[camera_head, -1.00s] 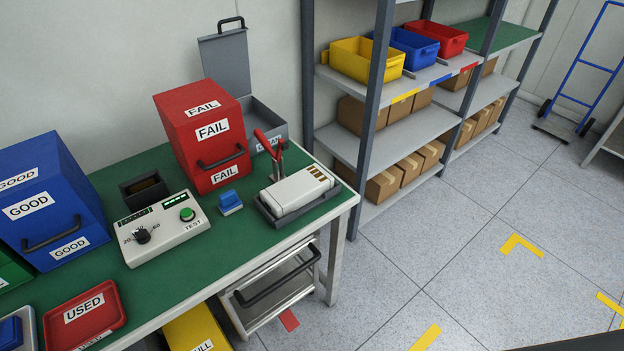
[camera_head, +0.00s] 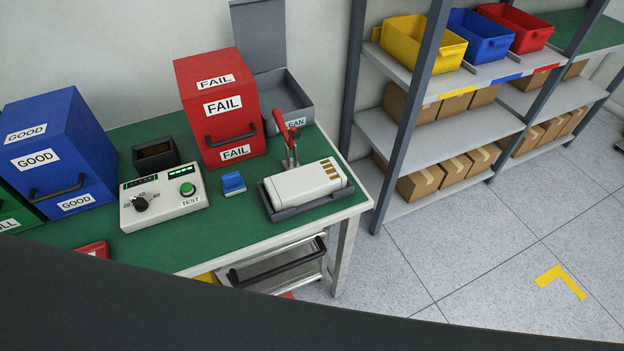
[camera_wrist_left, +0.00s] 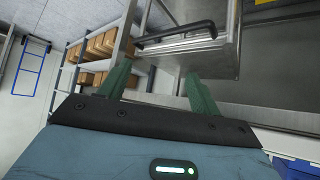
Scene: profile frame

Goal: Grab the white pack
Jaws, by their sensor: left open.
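The white pack (camera_head: 305,184) lies in a shallow dark grey tray (camera_head: 288,213) at the right end of the green-topped table in the head view. Gold-brown contact strips show on its right end. A red-handled clamp (camera_head: 287,136) stands just behind the pack. My left gripper (camera_wrist_left: 160,84) shows in the left wrist view with its two green fingers apart and nothing between them. It faces the metal drawer (camera_wrist_left: 180,48) with a black handle. The pack is not visible in that view. Neither gripper shows in the head view.
On the table (camera_head: 245,235) stand a red FAIL bin (camera_head: 220,115), a tester (camera_head: 165,200), a blue block (camera_head: 233,183), a dark holder (camera_head: 155,157) and a blue GOOD bin (camera_head: 60,150). Shelving (camera_head: 470,135) stands right. A dark shape covers the lower head view.

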